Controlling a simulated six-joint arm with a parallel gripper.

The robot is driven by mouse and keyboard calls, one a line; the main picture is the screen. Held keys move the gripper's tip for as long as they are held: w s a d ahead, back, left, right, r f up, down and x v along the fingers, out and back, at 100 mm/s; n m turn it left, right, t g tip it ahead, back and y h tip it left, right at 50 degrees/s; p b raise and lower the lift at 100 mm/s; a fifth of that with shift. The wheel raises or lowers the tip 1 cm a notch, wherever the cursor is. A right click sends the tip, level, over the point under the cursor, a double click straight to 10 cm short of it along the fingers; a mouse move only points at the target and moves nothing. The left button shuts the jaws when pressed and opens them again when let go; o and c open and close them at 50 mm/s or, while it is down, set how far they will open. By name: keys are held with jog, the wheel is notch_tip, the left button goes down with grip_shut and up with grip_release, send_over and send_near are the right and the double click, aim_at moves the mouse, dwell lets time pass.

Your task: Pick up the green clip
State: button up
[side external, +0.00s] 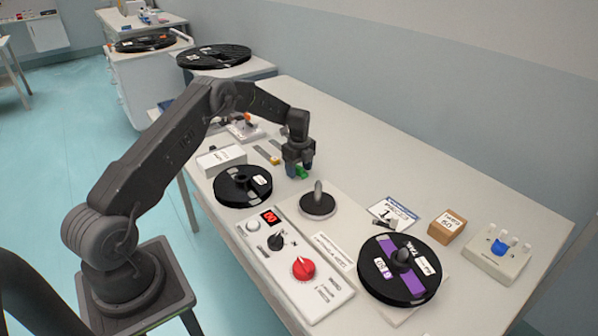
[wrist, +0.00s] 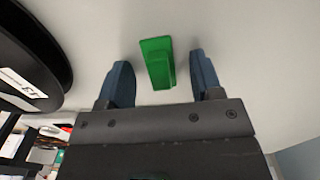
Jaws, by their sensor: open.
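The green clip (wrist: 157,62) lies on the pale bench top. In the wrist view it sits between my two blue fingertips, a little beyond them, with a gap on each side. My gripper (wrist: 162,82) is open and empty. In the side external view my gripper (side external: 299,166) points down over the bench, and the green clip (side external: 302,173) shows small and partly hidden at its fingertips. I cannot tell the exact height of the fingers above the bench.
A black reel (side external: 243,186) lies left of my gripper, beside a white box (side external: 221,159). A spindle on a dark disc (side external: 318,203) stands just in front. A control panel with a red knob (side external: 304,268), a purple-banded reel (side external: 375,262) and a cardboard box (side external: 447,227) lie further right.

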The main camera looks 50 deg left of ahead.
jog(key=c, duration=1)
